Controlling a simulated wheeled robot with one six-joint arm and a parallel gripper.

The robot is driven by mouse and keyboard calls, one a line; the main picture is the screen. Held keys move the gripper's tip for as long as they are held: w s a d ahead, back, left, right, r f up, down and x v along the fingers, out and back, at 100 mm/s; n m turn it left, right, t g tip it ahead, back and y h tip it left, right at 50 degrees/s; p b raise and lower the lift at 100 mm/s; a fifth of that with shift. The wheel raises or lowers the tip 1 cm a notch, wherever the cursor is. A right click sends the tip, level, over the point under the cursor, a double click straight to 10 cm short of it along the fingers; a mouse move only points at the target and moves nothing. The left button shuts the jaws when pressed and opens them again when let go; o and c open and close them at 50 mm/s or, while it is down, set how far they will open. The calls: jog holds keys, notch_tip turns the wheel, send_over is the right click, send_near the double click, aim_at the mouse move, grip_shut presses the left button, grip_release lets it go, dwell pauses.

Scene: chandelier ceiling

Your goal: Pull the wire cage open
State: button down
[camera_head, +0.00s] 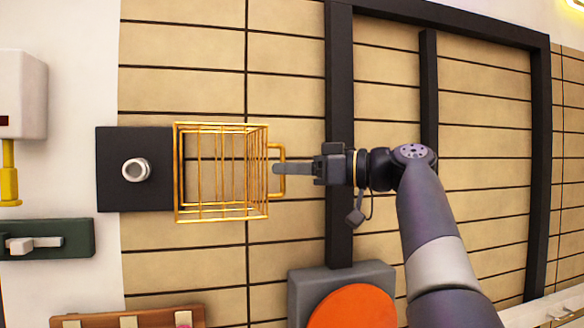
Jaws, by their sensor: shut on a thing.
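The wire cage (222,217) is a yellow-gold box of thin bars on the wall, left of centre. Its left edge meets a black square plate (110,190) that bears a round white knob (136,170). The cage stands to the right of the knob and does not cover it. A yellow loop handle (283,149) sticks out from the cage's right side. My gripper (281,169) reaches in from the right and is shut on this handle. The fingers hide part of the handle's bar.
A grey box with an orange disc (352,308) is below my arm. A dark green panel with a white lever (38,244) and a white box with a yellow part (10,175) are at left. A wooden rack (130,320) is below. Black posts (339,225) stand behind my gripper.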

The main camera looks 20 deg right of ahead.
jog(key=c, duration=2)
grip_release()
jog(key=o, duration=0.3)
jog(key=shift+w+a, duration=0.2)
jog(key=shift+a, duration=0.1)
jog(key=shift+o, duration=0.9)
jog(key=shift+d, duration=0.1)
jog(key=shift+s, duration=0.1)
jog(key=b+v, duration=0.1)
jog(key=v, duration=0.9)
jog(key=shift+s+d, duration=0.15)
jog(key=shift+d, duration=0.2)
jog(key=shift+f, duration=0.1)
